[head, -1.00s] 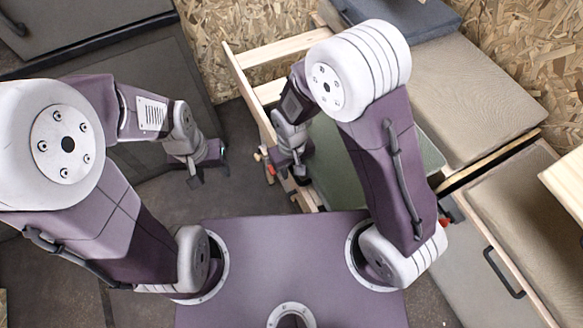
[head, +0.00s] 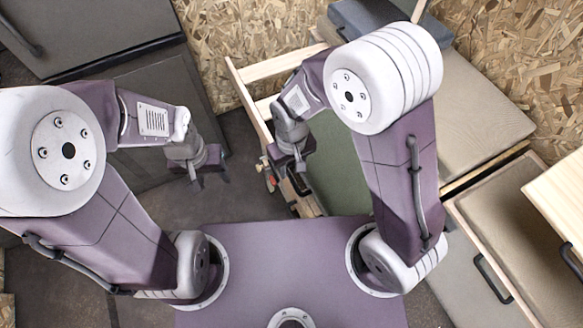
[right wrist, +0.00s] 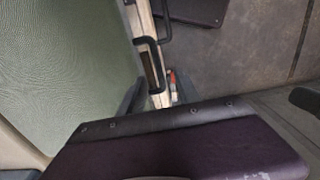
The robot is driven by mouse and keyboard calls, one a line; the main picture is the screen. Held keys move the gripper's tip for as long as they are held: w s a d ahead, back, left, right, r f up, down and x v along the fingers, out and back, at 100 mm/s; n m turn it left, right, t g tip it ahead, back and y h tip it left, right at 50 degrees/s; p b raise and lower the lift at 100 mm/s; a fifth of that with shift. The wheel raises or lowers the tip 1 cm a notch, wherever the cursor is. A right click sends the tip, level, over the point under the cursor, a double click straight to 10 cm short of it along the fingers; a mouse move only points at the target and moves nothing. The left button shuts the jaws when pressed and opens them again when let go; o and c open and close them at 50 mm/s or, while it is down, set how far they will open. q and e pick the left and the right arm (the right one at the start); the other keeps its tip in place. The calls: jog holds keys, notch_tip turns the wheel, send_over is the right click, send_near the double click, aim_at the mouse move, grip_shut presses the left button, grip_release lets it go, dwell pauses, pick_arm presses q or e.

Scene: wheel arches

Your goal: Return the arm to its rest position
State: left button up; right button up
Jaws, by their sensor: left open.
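My right gripper (head: 293,168) is low over the front edge of the open wooden drawer (head: 250,98) in the head view. In the right wrist view my right gripper (right wrist: 158,92) shows two dark fingers apart, with nothing held between them. A dark bar handle (right wrist: 151,62) on the wooden drawer front lies just beyond the fingers. I cannot tell whether it touches them. My left gripper (head: 196,180) hangs open and empty above the dark floor, left of the drawer.
Dark grey cabinets (head: 150,85) stand at the back left. A beige cushioned surface (head: 475,105) and an open unit with a black handle (head: 491,279) are on the right. A chipboard wall (head: 235,35) closes the back. Floor between the left cabinets and drawer is clear.

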dwell(0.4)
jog(key=shift+m+t, duration=0.4)
jog(key=shift+m, duration=0.5)
jog(key=w+d+r, duration=0.1)
jog(key=d, duration=0.1)
jog(key=w+d+r, duration=0.1)
jog(key=w+d, duration=0.1)
jog(key=shift+r, duration=0.2)
jog(key=shift+m, duration=0.7)
jog(key=d, duration=0.1)
jog(key=d+r, duration=0.1)
jog(key=d, duration=0.2)
jog(key=shift+w+d+r, duration=0.1)
jog(key=shift+d+r, duration=0.1)
jog(key=shift+r, duration=0.2)
jog(key=s+d+r+m, duration=0.1)
jog(key=s+d+m, duration=0.1)
jog(key=s+d, duration=0.5)
notch_tip(320, 180, up, 28)
jog(key=p, duration=2.7)
jog(key=shift+w+f, duration=0.15)
jog(key=shift+f, duration=0.1)
